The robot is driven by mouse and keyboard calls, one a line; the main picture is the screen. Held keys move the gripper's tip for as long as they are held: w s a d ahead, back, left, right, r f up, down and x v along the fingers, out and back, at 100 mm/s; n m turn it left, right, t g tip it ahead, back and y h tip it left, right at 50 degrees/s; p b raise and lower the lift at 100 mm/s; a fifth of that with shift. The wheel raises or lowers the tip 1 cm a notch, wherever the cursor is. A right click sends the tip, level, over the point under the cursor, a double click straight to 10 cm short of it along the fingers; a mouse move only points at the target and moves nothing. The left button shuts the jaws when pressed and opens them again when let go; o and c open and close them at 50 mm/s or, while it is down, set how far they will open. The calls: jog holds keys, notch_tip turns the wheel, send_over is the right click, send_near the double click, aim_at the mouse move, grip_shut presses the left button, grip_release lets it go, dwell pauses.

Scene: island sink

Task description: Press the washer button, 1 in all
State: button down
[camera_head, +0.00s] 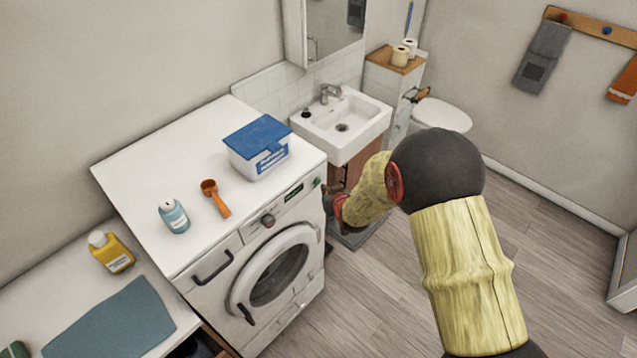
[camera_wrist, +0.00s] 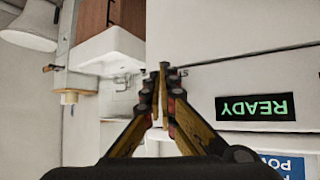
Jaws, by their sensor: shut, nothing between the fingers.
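The white washer (camera_head: 216,277) stands at the left with its round door shut. Its front panel has a grey knob (camera_head: 268,220), a dark display (camera_head: 293,194) and a small green button (camera_head: 317,182) at the right end. In the wrist view, which is upside down, the display (camera_wrist: 255,107) reads READY in green. My gripper (camera_head: 329,203) is shut and empty, close to the panel's right end, just below and right of the button. In the wrist view its fingertips (camera_wrist: 163,72) meet left of the display. The button is not clear there; I cannot tell whether the fingertips touch it.
On the washer top are a blue-lidded box (camera_head: 257,147), an orange scoop (camera_head: 215,197) and a pale blue bottle (camera_head: 173,215). A sink (camera_head: 341,122) stands beyond the washer. A yellow bottle (camera_head: 110,252) is on the left counter. The floor (camera_head: 375,285) before the washer is clear.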

jog(key=shift+w+a, duration=0.1)
dwell(0.5)
jog(key=shift+w+a+b, duration=0.15)
jog(key=shift+a+b, duration=0.1)
jog(key=shift+b, duration=0.2)
jog(key=shift+w+a+b, duration=0.35)
jog(key=shift+w+a, duration=0.05)
jog(key=shift+a, duration=0.1)
dwell(0.8)
jog(key=shift+s+d, duration=0.1)
jog(key=shift+d, duration=0.05)
jog(key=shift+s+d, duration=0.55)
jog(key=shift+d, duration=0.15)
